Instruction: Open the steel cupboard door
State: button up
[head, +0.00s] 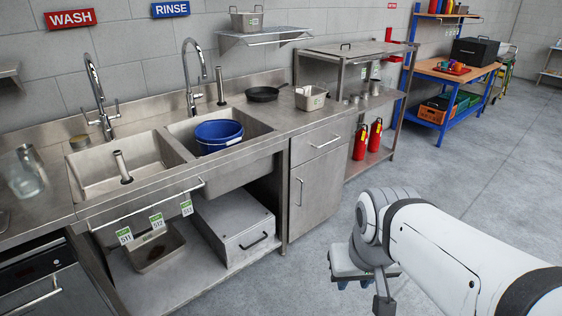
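The steel cupboard door (317,193) is under the counter, right of the sink bay. It looks shut and flush with its frame. Its vertical bar handle (299,191) is on the left side of the door. A drawer (320,142) with its own bar handle sits above the door. My gripper (358,284) is at lower right, in front of the cupboard and apart from the door. The arm hides much of it, and its fingers are too small and covered to read.
A blue bucket (218,135) sits in the right sink basin. A steel box (235,222) and a tray (154,247) are on the shelf below. Red extinguishers (361,141) stand on a low shelf right of the cupboard. The floor (312,262) before the door is clear.

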aim_at(315, 189)
jog(key=u, duration=0.15)
jog(key=i, duration=1.15)
jog(key=z, duration=0.7)
jog(key=i, duration=0.65)
jog(key=z, duration=0.5)
